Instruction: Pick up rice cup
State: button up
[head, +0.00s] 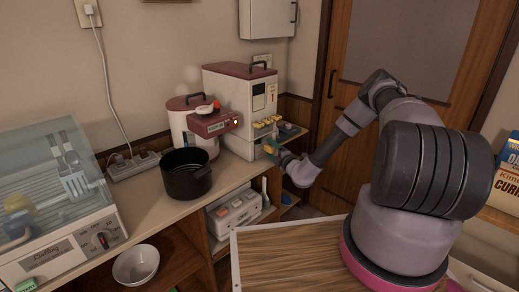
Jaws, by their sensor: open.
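No rice cup can be made out clearly in the head view. My arm reaches across to the tall white appliance with a dark red lid (240,88), which looks like a rice dispenser with yellow buttons on its front. My gripper (270,148), with small teal and yellow parts, is open at the lower front of this appliance, near the shelf's right end. The gap between its fingers is too small to see well, and the gripper hides part of the appliance's base.
A rice cooker (180,120), black pot (187,180) and power strip (133,165) stand left on the counter. The dish dryer (60,200) is far left. A white bowl (136,265) and white box (235,212) sit below. A wooden door (352,150) stands behind.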

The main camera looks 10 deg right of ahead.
grip_shut()
jog(key=shift+r, duration=0.1)
jog(key=shift+r, duration=0.5)
jog(key=s+d, duration=1)
jog(key=s, duration=0.4)
jog(key=shift+s+d+r, duration=0.15)
jog(key=shift+s+d, duration=0.15)
